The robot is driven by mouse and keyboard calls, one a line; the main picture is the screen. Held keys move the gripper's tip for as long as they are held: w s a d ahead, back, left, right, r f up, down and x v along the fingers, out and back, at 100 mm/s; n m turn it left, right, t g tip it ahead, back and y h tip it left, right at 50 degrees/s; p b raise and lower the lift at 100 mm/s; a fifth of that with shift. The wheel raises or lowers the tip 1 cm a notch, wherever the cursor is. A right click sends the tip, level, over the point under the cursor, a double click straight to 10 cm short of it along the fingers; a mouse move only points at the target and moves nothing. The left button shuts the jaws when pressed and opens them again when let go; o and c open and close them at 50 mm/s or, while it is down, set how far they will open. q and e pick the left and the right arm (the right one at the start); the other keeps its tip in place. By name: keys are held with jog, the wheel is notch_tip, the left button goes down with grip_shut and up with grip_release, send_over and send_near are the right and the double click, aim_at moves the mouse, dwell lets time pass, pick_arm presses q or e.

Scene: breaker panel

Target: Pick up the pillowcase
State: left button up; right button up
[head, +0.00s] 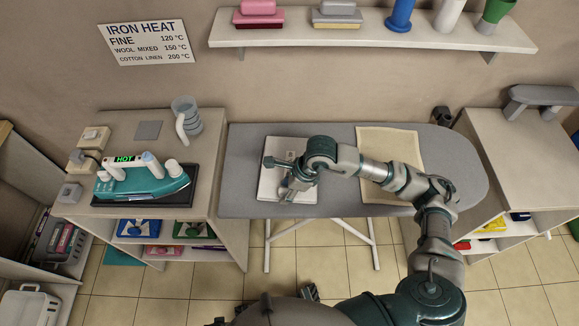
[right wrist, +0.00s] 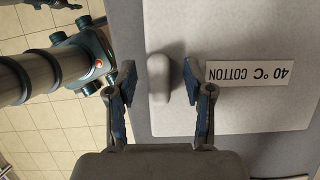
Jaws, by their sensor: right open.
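A folded white cloth (head: 268,184) lies flat on the left part of the ironing board; in the right wrist view this cloth (right wrist: 235,40) bears a "40 °C COTTON" label. A cream cloth (head: 390,146) lies spread on the board to the right, partly hidden by my right arm. I cannot tell for sure which cloth is the pillowcase. My right gripper (head: 288,188) is over the white cloth. In the right wrist view the gripper (right wrist: 160,84) is open, its fingers either side of a pale rounded tab (right wrist: 158,78) at the cloth's edge. My left gripper (head: 310,291) barely shows, low in the head view.
A teal iron (head: 145,180) with a lit "HOT" display stands on the left counter, near a ribbed grey cup (head: 186,115). The grey ironing board (head: 240,165) has bare room along its edges. A shelf (head: 370,35) with bottles runs above; a counter stands at right.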

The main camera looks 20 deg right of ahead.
grip_shut()
